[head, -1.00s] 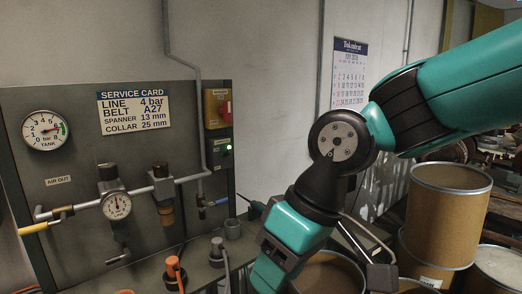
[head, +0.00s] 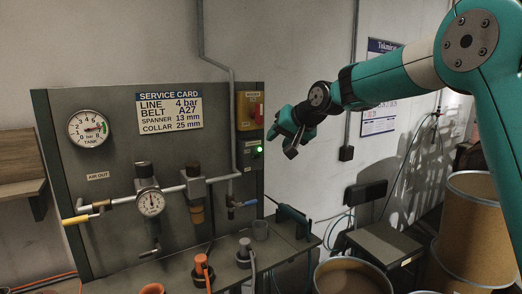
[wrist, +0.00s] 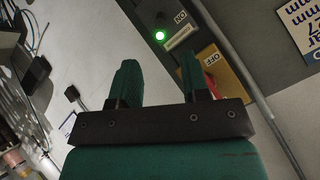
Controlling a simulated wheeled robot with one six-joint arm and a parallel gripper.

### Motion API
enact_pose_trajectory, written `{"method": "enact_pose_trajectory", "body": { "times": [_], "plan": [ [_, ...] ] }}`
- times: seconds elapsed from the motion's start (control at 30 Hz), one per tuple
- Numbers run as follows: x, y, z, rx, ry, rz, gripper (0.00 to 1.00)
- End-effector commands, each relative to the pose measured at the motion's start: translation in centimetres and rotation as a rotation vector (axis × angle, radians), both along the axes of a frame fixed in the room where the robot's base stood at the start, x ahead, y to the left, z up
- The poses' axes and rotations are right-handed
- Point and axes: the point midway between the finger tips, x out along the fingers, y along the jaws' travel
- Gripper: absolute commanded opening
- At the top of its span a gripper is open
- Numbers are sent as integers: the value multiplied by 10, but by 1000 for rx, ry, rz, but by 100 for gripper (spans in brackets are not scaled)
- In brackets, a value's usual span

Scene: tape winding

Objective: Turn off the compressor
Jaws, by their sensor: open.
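The compressor switch is a yellow box (head: 243,112) with a red handle (head: 258,113) at the upper right of the grey panel. In the wrist view its yellow plate (wrist: 232,78) carries an OFF label and is partly hidden by my right finger. A green lamp (head: 258,150) glows below the box; the lamp also shows in the wrist view (wrist: 159,36), near an ON label. My gripper (head: 281,137) is open and empty, just right of the switch in the head view. In the wrist view the fingers (wrist: 158,75) are apart with nothing between them. Contact cannot be told.
The panel holds a tank gauge (head: 88,129), a service card (head: 168,111), a line gauge (head: 151,203) and grey pipes. A bench (head: 170,275) with orange-handled tools stands below. Brown drums (head: 470,235) stand at right.

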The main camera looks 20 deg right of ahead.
Motion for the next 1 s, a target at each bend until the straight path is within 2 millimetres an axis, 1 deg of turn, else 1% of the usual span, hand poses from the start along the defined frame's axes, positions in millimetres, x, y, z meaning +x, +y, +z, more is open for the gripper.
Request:
{"method": "enact_pose_trajectory", "body": {
  "times": [0.03,0.2,0.4,0.6,0.87,0.9,0.97,1.0],
  "plan": [
    [9,5,-6,-1,5,2,42],
    [36,18,-29,-2,4,1,42],
    [60,29,-51,-2,1,2,42],
    [71,34,-62,-2,1,1,42],
    [72,34,-63,-2,0,1,42],
    [72,34,-63,-2,0,1,40],
    [72,34,-63,-2,0,1,26],
    [72,34,-63,-2,0,1,17]
  ]
}}
